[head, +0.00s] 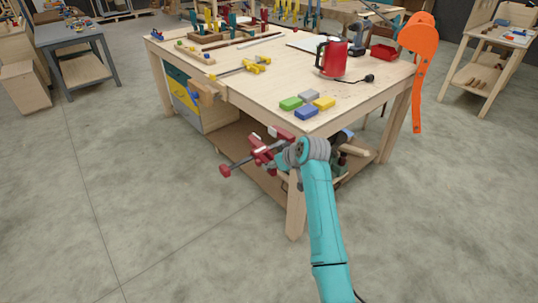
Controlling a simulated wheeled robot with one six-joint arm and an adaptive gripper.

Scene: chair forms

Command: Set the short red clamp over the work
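A short red clamp (261,152) with a silver bar is held in the air in front of the workbench's near left edge, its red handle end pointing left. My gripper (284,155) is at the clamp's right end and appears shut on it; the fingertips are partly hidden by the clamp and wrist. Which piece is the work is not clear. A curved orange form (420,45) stands at the bench's right side, reaching from above the top to below it.
The wooden workbench (245,100) carries yellow clamps (242,68), a red kettle (332,58), a red bin (384,54), a drill (357,36) and coloured blocks (307,105). A grey table (72,33) stands far left, shelves (467,74) far right. The left floor is clear.

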